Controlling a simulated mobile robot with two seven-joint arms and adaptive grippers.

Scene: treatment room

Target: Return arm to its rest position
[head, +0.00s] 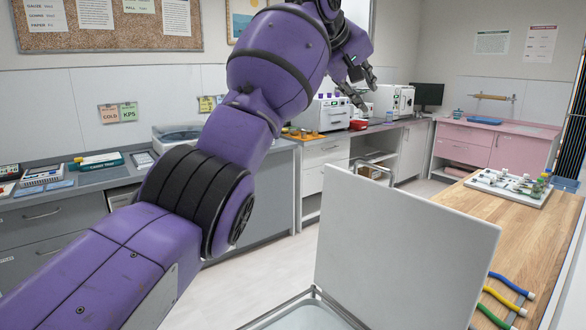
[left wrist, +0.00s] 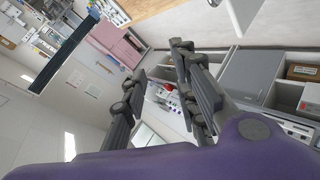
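My purple left arm (head: 180,220) reaches in from the lower left of the head view and stretches up across the middle. Its left gripper (head: 367,92) is at the far end, raised in front of the back counter and pointing down and to the right. In the left wrist view the gripper (left wrist: 158,62) has its two dark fingers spread apart with nothing between them, so it is open and empty. The wrist picture is strongly tilted. My right arm and gripper are not in view.
A bin with a raised white lid (head: 405,245) stands in front. A wooden table (head: 520,235) at the right holds a tray of small parts (head: 508,187) and coloured-handled tools (head: 508,298). Grey counters (head: 75,199) run along the wall. The floor (head: 255,290) between is clear.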

